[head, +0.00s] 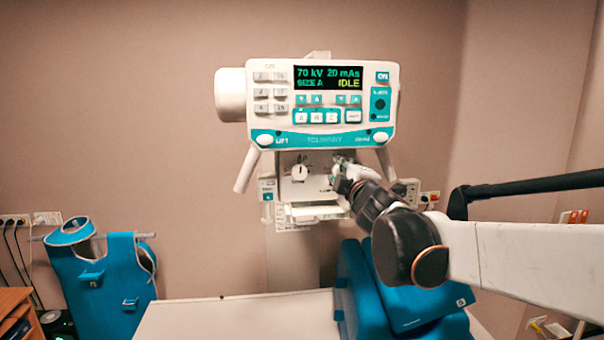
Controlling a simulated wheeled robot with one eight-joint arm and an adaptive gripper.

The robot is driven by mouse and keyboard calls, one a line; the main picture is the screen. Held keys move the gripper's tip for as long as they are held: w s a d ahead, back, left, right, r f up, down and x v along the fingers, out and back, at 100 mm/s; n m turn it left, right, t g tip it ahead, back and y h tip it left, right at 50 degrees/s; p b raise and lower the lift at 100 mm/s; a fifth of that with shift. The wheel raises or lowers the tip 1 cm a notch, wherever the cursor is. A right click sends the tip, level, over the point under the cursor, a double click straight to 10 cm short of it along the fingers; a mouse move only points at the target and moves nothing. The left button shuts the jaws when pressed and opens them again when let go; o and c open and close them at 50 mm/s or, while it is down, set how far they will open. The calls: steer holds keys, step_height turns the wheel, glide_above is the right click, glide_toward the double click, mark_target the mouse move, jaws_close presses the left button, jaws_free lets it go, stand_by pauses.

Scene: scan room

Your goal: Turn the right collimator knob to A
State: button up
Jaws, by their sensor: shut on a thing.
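The collimator box (314,191) hangs under the X-ray control panel (271,109). Its left collimator knob (299,173) is in plain view on the box's front, with nothing touching it. My gripper (340,172) is at the right side of the box's front, where the right collimator knob sits, and is shut on that knob. My gripper and wrist cover most of the right knob, so its pointer and setting cannot be read. The panel's display (329,78) reads 70 kV, 20 mAs, SIZE A and IDLE.
Two white handles, the left one (246,170) clear of my arm, slope down below the panel. A white table (235,317) spans the front, with a blue cushioned piece (357,286) on it under my arm. A blue apron (105,272) hangs at left.

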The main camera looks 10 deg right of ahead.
steer(key=shift+n, duration=0.4)
steer(key=o, duration=1.1)
steer(key=shift+c, duration=0.2)
steer(key=s, duration=1.2)
